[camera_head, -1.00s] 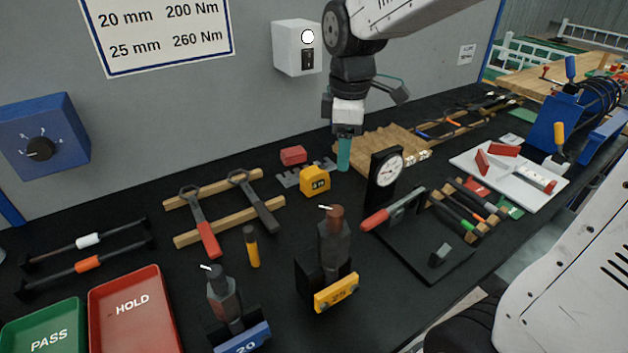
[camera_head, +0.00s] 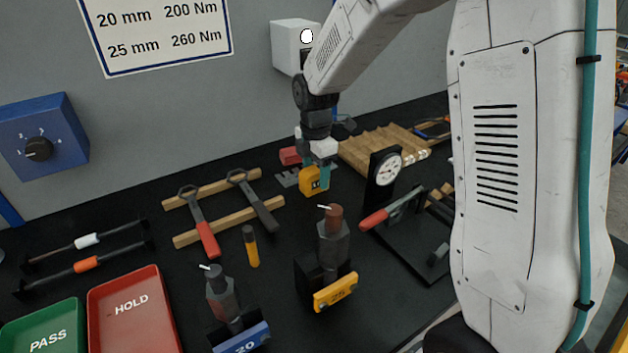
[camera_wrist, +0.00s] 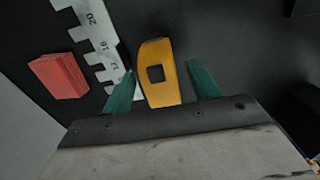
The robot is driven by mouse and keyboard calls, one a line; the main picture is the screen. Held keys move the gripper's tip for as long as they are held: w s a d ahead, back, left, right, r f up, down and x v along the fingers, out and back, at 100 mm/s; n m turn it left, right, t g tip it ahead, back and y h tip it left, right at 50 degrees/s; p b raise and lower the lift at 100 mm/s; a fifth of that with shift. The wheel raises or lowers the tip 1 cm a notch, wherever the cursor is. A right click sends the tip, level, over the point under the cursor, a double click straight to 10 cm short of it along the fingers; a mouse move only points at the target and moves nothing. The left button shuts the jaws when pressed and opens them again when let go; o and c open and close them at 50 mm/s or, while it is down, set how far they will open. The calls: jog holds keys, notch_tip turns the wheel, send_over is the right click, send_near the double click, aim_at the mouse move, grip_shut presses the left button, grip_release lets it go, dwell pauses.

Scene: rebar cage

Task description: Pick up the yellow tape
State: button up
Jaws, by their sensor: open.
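The yellow tape (camera_head: 312,181) is a small yellow tape measure case with a dark square mark. It stands on the black bench top near the wall. My gripper (camera_head: 318,176) is over it, pointing down, with its teal fingers beside the case. In the wrist view the tape (camera_wrist: 158,73) lies between the two open teal fingertips of my gripper (camera_wrist: 163,80). A dark gap shows on each side, wider on the right. One finger partly covers the case in the head view.
A red block (camera_wrist: 60,76) and a notched grey gauge plate (camera_wrist: 96,38) lie close left of the tape in the wrist view. A dial gauge (camera_head: 384,172) stands to the right. Wrenches on a wooden rack (camera_head: 228,212) lie to the left. The torque tool on its 25 stand (camera_head: 333,250) is in front.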

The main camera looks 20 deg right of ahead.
jog(key=shift+f, duration=0.9)
jog(key=c, duration=1.2)
jog(key=shift+r, duration=0.1)
jog(key=shift+c, duration=0.2)
